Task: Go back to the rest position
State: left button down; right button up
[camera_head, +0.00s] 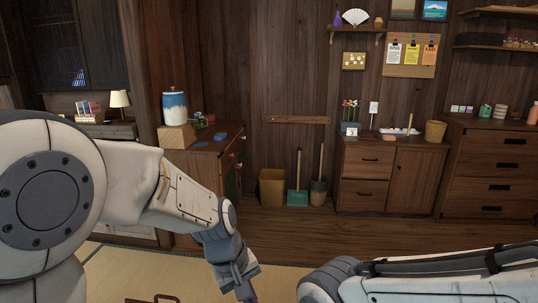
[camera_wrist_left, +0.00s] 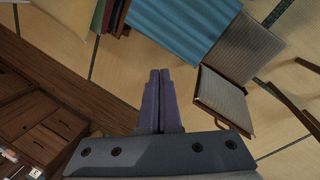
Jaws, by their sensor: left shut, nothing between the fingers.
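My left gripper (camera_wrist_left: 160,90) shows in the left wrist view with its two fingers pressed together and nothing between them. In the head view my left arm comes in from the left and reaches down over the tatami, with the left gripper (camera_head: 243,290) at the bottom edge. It touches no object that I can see. My right arm crosses the lower right of the head view, and its gripper is outside the frame.
Wooden cabinets (camera_head: 365,190) and a chest of drawers (camera_head: 490,170) line the back wall. A bin (camera_head: 272,187) stands between cabinets. The wooden floor before the cabinets is clear.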

pick_arm(q)
jog(key=s+r+m+y, duration=0.2)
jog(key=s+m, duration=1)
jog(key=s, duration=0.6)
notch_tip(320, 180, up, 16)
jog(key=a+p, duration=0.1)
jog(key=p, duration=1.5)
jog(key=shift+s+r+m+g, duration=0.25)
jog(key=shift+s+m+g, duration=0.05)
jog(key=shift+m+g, duration=0.1)
